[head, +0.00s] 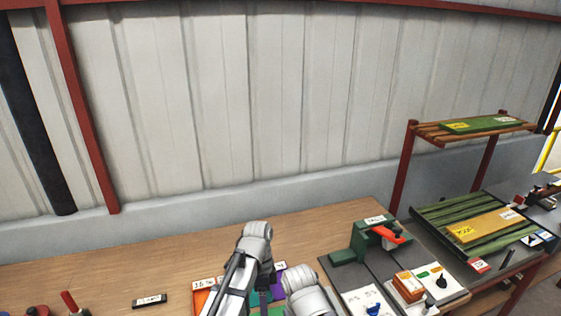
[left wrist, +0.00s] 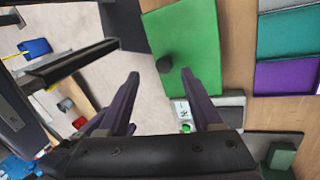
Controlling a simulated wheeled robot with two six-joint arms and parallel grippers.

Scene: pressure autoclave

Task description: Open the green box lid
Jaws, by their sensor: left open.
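In the left wrist view, the green box lid (left wrist: 195,35) shows as a flat green panel with a small dark round knob (left wrist: 165,63) near its left edge. My left gripper (left wrist: 160,74) is open and empty. Its two dark fingers point toward the lid, and the knob appears between their tips. I cannot tell the remaining gap in depth. In the head view, my arm links cover most of this area, and only a sliver of green (head: 276,311) shows at the bottom edge. My right gripper is not in view.
A teal panel (left wrist: 288,35) and a purple panel (left wrist: 287,76) lie right of the lid in the wrist view. In the head view, a green clamp-like device (head: 350,254) with an orange part stands to the right. The wooden table (head: 190,255) is clear at the back left.

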